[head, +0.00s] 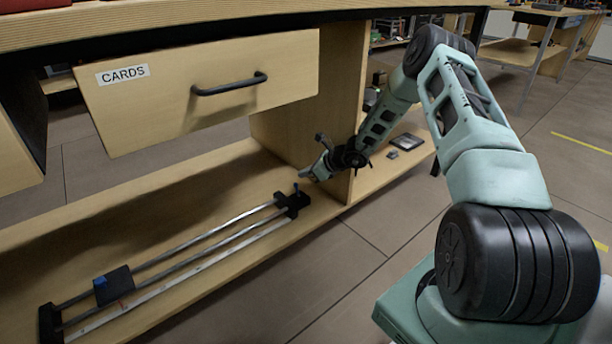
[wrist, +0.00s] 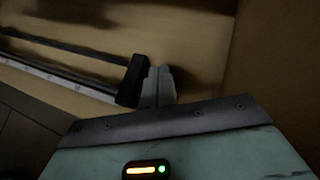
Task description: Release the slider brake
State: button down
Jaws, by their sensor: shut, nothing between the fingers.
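The slider lies on the low wooden shelf, with two metal rails (head: 205,244) running from lower left to a black end block (head: 292,204). A dark carriage (head: 118,283) with a blue part (head: 100,282) sits near the left end of the rails. My gripper (head: 304,176) is shut and empty, just above and beside the right end block. In the wrist view, my gripper's fingertips (wrist: 160,72) are close to the black end block (wrist: 131,82); contact cannot be told.
A drawer labelled CARDS (head: 200,88) hangs open above the shelf, with a black handle (head: 228,85). A wooden upright panel (head: 310,110) stands right by my gripper. Small flat items (head: 405,141) lie on the shelf beyond it. The floor in front is clear.

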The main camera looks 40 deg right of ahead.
notch_tip(320, 180, up, 8)
jog(key=p, duration=0.3)
jog(key=shift+r, duration=0.15)
jog(key=shift+s, duration=0.1)
dwell(0.3)
